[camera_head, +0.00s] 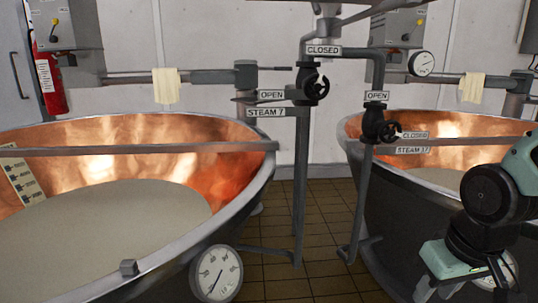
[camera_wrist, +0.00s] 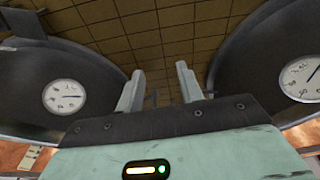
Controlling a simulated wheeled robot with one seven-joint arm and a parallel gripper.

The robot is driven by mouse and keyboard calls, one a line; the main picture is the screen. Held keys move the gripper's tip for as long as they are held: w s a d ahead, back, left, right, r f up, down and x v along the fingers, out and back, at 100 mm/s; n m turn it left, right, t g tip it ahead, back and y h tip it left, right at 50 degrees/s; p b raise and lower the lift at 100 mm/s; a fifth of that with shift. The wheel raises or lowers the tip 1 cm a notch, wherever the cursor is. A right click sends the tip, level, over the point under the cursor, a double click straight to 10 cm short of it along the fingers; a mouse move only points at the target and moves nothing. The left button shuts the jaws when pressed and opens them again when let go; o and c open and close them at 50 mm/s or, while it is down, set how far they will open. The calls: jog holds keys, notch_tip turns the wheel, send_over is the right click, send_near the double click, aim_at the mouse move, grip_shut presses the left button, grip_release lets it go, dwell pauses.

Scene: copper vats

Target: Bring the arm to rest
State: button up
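My arm, teal and black, shows at the lower right of the head view, in front of the right copper vat (camera_head: 470,122). In the wrist view my gripper (camera_wrist: 158,88) has its two pale fingers apart with nothing between them. The tiled floor lies beyond the fingers. In the head view the fingers (camera_head: 452,292) are near the bottom edge and partly cut off. The gripper touches nothing that I can see.
The left vat (camera_head: 262,178) holds pale liquid, with a dial (camera_head: 216,273) on its side. Steam pipes with black valves (camera_head: 312,83) (camera_head: 378,126) stand between the vats. A fire extinguisher (camera_head: 48,80) hangs at the left.

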jog(key=s+a+r+n+g+p, duration=0.25)
jog(key=s+a+n, duration=0.35)
jog(key=s+a, duration=0.65)
notch_tip(320, 180, up, 22)
jog(key=p, duration=1.9)
jog(key=shift+w+a+f+p, duration=0.25)
jog(key=shift+w+a+p, duration=0.1)
jog(key=shift+w+p, duration=0.05)
jog(key=shift+c, duration=0.4)
